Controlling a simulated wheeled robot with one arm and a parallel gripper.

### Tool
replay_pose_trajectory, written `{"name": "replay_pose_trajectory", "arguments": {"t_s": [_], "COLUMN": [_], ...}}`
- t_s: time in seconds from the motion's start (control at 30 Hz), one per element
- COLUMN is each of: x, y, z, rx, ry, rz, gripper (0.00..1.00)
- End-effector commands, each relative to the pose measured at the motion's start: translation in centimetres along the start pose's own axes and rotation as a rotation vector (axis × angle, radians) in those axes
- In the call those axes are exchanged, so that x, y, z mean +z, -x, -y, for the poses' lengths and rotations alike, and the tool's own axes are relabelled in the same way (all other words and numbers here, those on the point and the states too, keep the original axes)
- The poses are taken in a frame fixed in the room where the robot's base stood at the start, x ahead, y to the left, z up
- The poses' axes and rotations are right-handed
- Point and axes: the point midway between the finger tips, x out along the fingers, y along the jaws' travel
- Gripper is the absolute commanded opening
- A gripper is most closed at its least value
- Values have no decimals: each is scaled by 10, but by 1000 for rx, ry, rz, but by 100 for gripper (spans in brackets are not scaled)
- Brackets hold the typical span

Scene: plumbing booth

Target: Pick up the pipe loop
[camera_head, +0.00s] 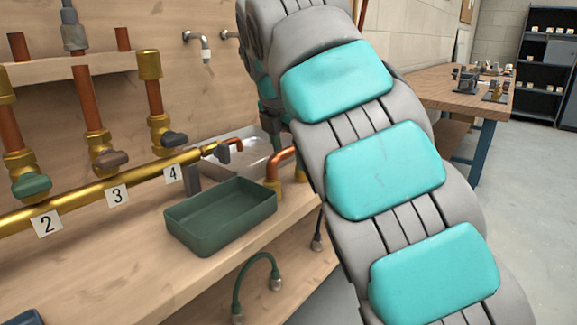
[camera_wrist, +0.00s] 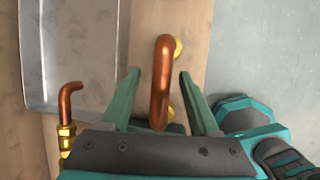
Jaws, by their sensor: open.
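The pipe loop (camera_wrist: 161,85) is a bent copper pipe with brass ends, standing near the bench edge in the wrist view. In the head view its copper bend (camera_head: 282,157) shows just left of my arm, above a brass fitting, and the rest is hidden behind my arm. My gripper (camera_wrist: 158,76) is open in the wrist view, with one green finger on each side of the copper pipe. A gap shows between each finger and the pipe. My gripper is mostly hidden behind my arm in the head view.
A grey metal tray (camera_wrist: 72,50) lies left of my gripper. A green bin (camera_head: 222,215) stands on the bench in front of it. A brass manifold (camera_head: 95,200) with valves runs along the left. A small copper elbow (camera_wrist: 68,98) stands left of my fingers.

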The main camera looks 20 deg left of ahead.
Motion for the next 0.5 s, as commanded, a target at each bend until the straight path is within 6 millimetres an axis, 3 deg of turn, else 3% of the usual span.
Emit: {"name": "replay_pose_trajectory", "arguments": {"t_s": [0.3, 0.5], "x": [-2, -1], "y": [-29, -32], "z": [2, 1], "rx": [-2, 1], "ry": [0, 0], "rz": [-1, 1], "gripper": [62, 62]}}
